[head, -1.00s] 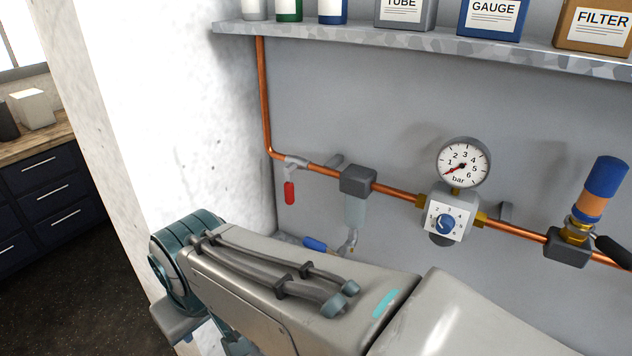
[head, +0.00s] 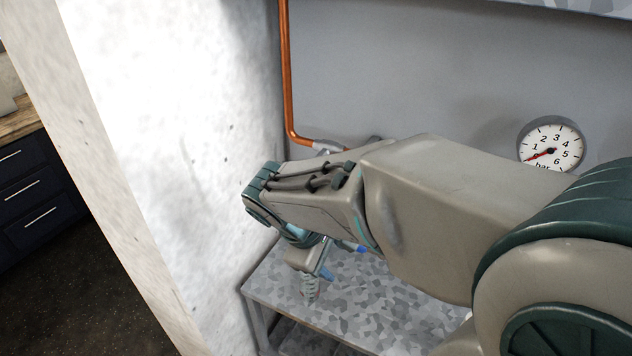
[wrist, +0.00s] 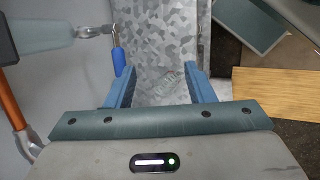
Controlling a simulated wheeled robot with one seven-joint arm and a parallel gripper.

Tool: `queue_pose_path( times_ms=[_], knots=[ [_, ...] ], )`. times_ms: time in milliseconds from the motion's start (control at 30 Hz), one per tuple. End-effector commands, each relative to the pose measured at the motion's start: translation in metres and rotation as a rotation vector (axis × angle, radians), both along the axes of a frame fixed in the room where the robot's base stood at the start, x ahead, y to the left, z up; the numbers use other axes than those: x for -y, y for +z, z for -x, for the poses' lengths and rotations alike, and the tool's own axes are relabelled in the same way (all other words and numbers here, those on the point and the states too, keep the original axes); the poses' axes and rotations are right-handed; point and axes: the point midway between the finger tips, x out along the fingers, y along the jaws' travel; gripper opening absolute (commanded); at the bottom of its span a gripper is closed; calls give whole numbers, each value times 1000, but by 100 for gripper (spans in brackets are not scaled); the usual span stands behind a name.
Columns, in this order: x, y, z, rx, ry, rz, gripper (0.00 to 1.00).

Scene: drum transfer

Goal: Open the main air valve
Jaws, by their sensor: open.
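The main air valve's grey body (head: 327,146) sits on the copper pipe just right of the white wall in the head view, partly behind my arm. Its red handle, which hung down in the earlier frame, is hidden now. In the wrist view a grey fitting on the pipe (wrist: 32,145) shows at the lower left, but no red handle is visible. My gripper (wrist: 160,78) is open and empty, its two blue fingers spread above the grey bench. In the head view my gripper (head: 312,285) hangs below and in front of the pipe, apart from the valve.
A blue handle (wrist: 118,60) beside my left finger hangs near the translucent filter bowl (wrist: 40,30). The pressure gauge (head: 552,146) has its red needle at the low end.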

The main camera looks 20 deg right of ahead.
Motion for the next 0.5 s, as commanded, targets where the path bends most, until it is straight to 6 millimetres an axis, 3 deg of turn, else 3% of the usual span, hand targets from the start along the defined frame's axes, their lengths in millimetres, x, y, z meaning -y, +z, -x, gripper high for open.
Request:
queue_pose_path(
  times_ms=[33,233,400,500],
  knots=[
    [8,-18,-11,-79,94,102,49],
    [31,-33,-70,-355,466,559,49],
    [14,-34,-128,-522,713,921,49],
    [-1,-32,-152,-579,806,1080,49]
  ],
)
